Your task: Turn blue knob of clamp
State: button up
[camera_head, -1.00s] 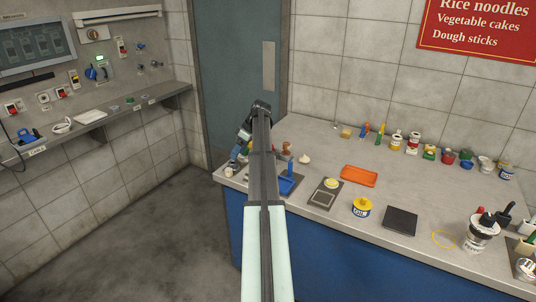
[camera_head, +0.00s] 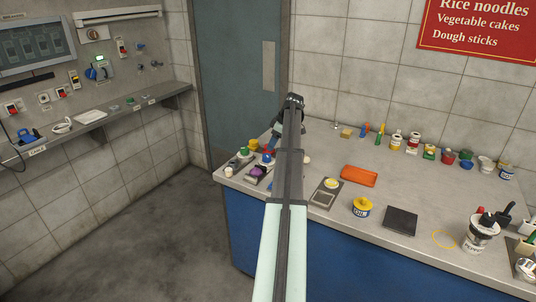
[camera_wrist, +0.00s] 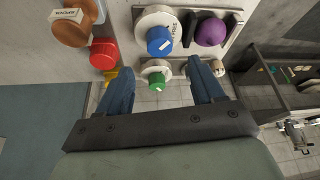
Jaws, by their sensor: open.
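In the wrist view the blue knob (camera_wrist: 160,40) stands on a round white base (camera_wrist: 150,20) with lettering on its rim, seemingly the clamp. My gripper (camera_wrist: 159,67) is open and empty, its two blue fingers apart. The blue knob lies just beyond the fingertips, roughly centred across the gap. A green knob (camera_wrist: 157,82) on another pale round base appears between the fingers in the picture. In the head view the blue knob (camera_head: 268,158) is small, at the left end of the counter, with my gripper (camera_head: 275,132) close by.
A purple knob (camera_wrist: 211,31) sits right of the blue one. A red knob (camera_wrist: 104,55) and a brown labelled piece (camera_wrist: 72,27) are to the left. An orange tray (camera_head: 359,176) and a yellow-lidded tub (camera_head: 362,207) stand farther right on the counter.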

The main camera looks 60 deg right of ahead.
aim_at(267, 155)
jog(key=x, duration=0.7)
jog(key=shift+w+f, duration=0.1)
jog(key=c, duration=1.1)
jog(key=shift+o, duration=0.2)
